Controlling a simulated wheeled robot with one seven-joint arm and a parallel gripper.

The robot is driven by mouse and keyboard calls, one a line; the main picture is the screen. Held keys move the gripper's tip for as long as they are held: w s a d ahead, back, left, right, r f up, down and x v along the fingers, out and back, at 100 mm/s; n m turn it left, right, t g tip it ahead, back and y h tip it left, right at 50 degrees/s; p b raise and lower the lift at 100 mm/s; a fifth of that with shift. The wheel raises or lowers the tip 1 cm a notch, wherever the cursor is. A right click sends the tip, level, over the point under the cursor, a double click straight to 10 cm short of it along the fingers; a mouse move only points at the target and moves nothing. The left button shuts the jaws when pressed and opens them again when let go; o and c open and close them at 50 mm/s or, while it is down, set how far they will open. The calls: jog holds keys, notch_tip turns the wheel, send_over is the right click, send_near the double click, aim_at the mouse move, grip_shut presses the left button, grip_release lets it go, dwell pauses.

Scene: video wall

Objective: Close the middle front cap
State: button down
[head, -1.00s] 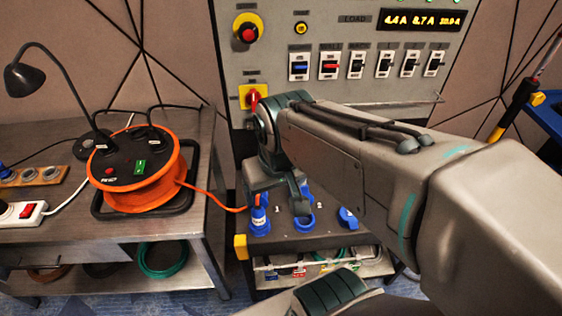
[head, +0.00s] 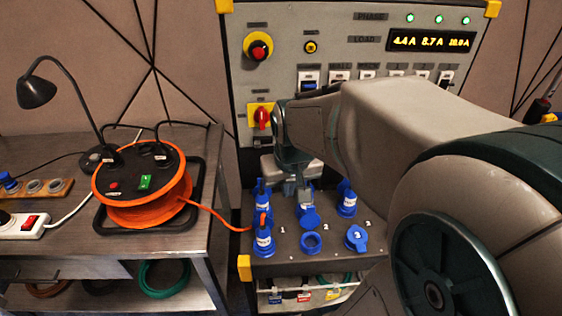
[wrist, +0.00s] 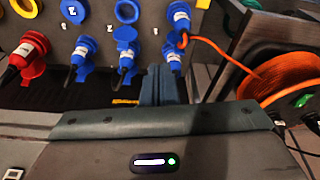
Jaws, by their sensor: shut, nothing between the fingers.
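The middle front socket (head: 311,243) is an open blue ring on the sloped dark panel, beside the number 2. Its round blue cap (head: 310,218) stands open behind the ring. The wrist view shows the ring (wrist: 127,10) at the top and the raised cap (wrist: 124,34) below it. My gripper (head: 304,199) is shut and empty, pointing down just behind the cap in the head view; I cannot tell whether it touches. In the wrist view its shut fingers (wrist: 160,88) are below the sockets, slightly right of the cap.
The left front socket holds a blue plug (head: 263,240) with an orange cord to the cable reel (head: 143,185). The right front socket has a blue cap (head: 356,238), seemingly closed. Blue plugs (head: 346,200) stand in the back row. A red plug (wrist: 30,48) shows in the wrist view.

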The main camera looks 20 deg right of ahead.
jog(key=m+b, duration=0.2)
jog(key=b, duration=0.1)
send_over(310, 218)
jog(key=s+x, duration=0.2)
jog(key=x, duration=1.8)
jog(key=shift+f+g, duration=0.3)
jog(key=shift+f, duration=0.05)
jog(key=shift+w, duration=0.15)
jog(key=shift+d+b, duration=0.15)
jog(key=shift+b, duration=0.15)
